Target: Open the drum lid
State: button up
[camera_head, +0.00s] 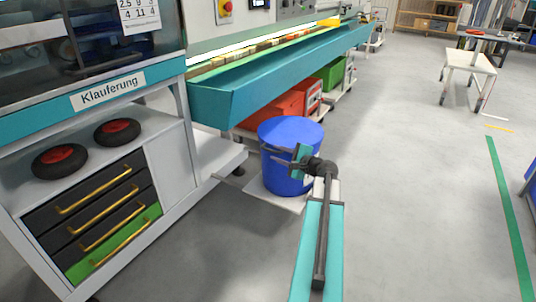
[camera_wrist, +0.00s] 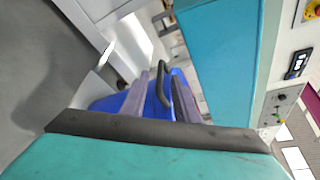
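A blue drum (camera_head: 283,183) stands on a low pale base, and its flat blue lid (camera_head: 288,128) is on top. My gripper (camera_head: 272,156) is at the drum's near right side, below the rim, with its fingers pointing left across it. In the wrist view the drum (camera_wrist: 108,103) lies just beyond the fingers. A curved black handle (camera_wrist: 161,72) shows between the two grey fingers of my gripper (camera_wrist: 159,88). The fingers are apart, with the handle nearer the right one. I cannot tell whether they touch it. My gripper partly hides the drum.
A cabinet with drawers (camera_head: 105,215) and two dark reels (camera_head: 60,161) stands at left. A teal conveyor trough (camera_head: 275,80) runs behind the drum, with red boxes (camera_head: 275,110) and a green box (camera_head: 330,75) below.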

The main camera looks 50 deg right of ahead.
aim_at(269, 150)
jog(key=shift+b+x, duration=0.8)
jog(key=shift+x, duration=2.2)
jog(key=shift+s, duration=0.1)
grip_shut()
jog(key=shift+a, duration=0.2)
jog(key=shift+r, duration=0.1)
